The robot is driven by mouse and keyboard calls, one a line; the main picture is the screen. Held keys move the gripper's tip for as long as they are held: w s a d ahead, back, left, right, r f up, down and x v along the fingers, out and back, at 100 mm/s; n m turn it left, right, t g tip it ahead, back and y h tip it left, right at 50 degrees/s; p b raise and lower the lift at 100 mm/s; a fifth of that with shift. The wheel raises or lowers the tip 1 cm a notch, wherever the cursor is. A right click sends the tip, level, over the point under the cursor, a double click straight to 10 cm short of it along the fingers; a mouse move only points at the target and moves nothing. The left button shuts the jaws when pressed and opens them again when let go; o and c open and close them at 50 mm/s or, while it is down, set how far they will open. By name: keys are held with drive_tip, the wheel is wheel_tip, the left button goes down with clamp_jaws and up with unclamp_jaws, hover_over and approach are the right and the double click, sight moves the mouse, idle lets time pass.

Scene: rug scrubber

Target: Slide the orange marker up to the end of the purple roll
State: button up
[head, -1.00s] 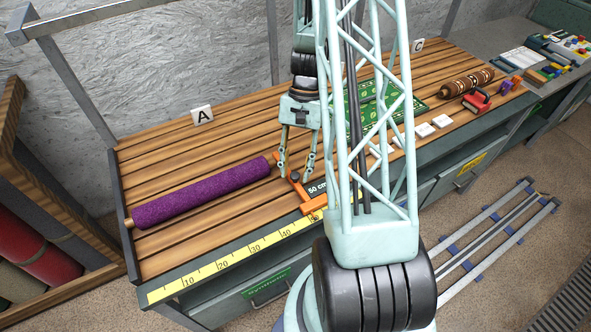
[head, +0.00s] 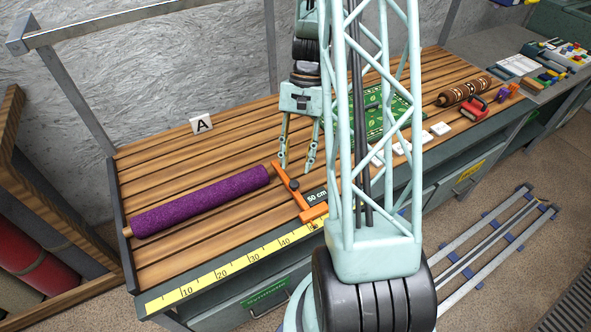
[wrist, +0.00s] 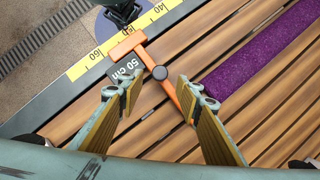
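The orange marker (head: 287,179) is a T-shaped slider with a dark knob and a "50 cm" plate. It stands at the ruler edge and its bar reaches across the slats. The purple roll (head: 200,201) lies to its left on the slatted table, and the bar's far end is close to the roll's right end. I cannot tell if they touch. My gripper (head: 297,168) is open and empty, its fingers above the marker.
A yellow ruler (head: 232,267) runs along the table's front edge. A green patterned piece (head: 372,115) and white tiles (head: 440,129) lie to the right. A brown patterned roll (head: 465,90) and a red tool (head: 475,104) lie farther right.

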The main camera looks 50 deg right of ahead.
drive_tip(key=shift+v, duration=2.9)
drive_tip(key=shift+r+b, duration=0.1)
drive_tip(key=shift+b, duration=0.2)
